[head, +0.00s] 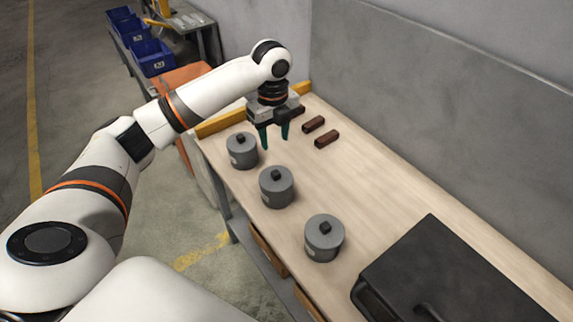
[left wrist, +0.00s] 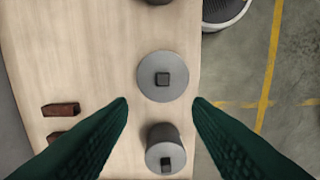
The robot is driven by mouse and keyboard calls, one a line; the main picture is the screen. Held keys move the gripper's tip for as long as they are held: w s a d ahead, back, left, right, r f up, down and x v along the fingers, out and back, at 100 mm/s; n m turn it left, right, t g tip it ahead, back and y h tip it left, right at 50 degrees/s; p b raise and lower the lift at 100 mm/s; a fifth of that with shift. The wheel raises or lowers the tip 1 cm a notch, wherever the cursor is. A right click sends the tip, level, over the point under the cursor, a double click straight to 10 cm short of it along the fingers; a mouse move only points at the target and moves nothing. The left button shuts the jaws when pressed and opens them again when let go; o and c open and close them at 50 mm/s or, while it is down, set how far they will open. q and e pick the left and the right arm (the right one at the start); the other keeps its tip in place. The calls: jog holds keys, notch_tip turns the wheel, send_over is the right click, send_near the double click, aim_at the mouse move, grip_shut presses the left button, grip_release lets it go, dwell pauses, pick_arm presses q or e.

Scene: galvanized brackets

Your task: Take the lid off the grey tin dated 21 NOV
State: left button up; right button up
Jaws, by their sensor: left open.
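Three grey lidded tins with black knobs stand in a row along the table's front edge in the head view: a far one (head: 242,152), a middle one (head: 277,189) and a near one (head: 324,240). All three lids appear seated. Pale labels show on their sides, but the dates are too small to read, so I cannot tell which is 21 NOV. My left gripper (head: 275,142) is open and empty, pointing down above the table near the far and middle tins. In the left wrist view, one tin (left wrist: 163,88) lies just ahead between the fingertips, with another tin (left wrist: 165,151) below it.
Small brown blocks (head: 327,139) lie behind the tins against the bare table top (head: 370,205). A large black case (head: 440,265) fills the near right. A wall rises behind the table. Blue bins (head: 153,57) stand on another bench far left.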

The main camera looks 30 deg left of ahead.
pick_arm(q)
jog(key=p, duration=0.1)
send_over(276, 172)
jog(key=f, duration=0.5)
jog(key=shift+s+a+f, duration=0.1)
jog(key=shift+a+f, duration=0.15)
jog(key=shift+f, duration=0.35)
jog(key=f, duration=0.1)
jog(key=f+p, duration=0.1)
jog(key=f, duration=0.2)
jog(key=shift+d, duration=0.25)
jog(key=shift+f, duration=0.6)
pick_arm(e)
jog(key=s+r, duration=0.2)
jog(key=shift+s+r, duration=0.25)
jog(key=shift+s, duration=0.15)
pick_arm(q)
grip_shut()
pick_arm(e)
jog(key=shift+s, duration=0.1)
